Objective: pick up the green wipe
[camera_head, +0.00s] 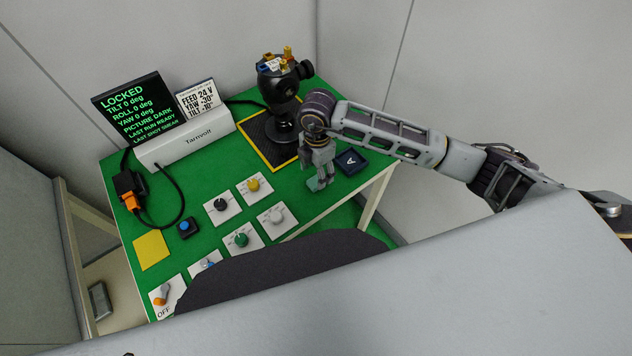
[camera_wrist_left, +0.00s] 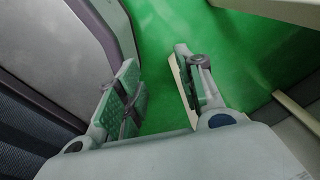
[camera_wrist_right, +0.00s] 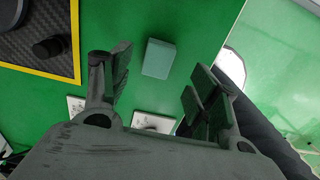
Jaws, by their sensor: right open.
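The green wipe, a small teal-green block (camera_wrist_right: 159,58), lies on the green table top in the right wrist view, between the lines of my right fingers and nearer the left one. In the head view it shows as a teal patch (camera_head: 312,184), partly hidden by my right gripper (camera_head: 322,184). That gripper points down over it, open, and holds nothing. I cannot tell the exact height gap. In the left wrist view my left gripper (camera_wrist_left: 160,85) is open and empty above a green surface; it is not seen in the head view.
A dark blue block marked A (camera_head: 352,162) sits close right of the right gripper. A black gimbal camera (camera_head: 277,90) stands behind on a yellow-edged mat (camera_head: 254,143). Several knob plates, including a white-knobbed one (camera_head: 274,217), lie in front. A white console (camera_head: 186,139) stands back left.

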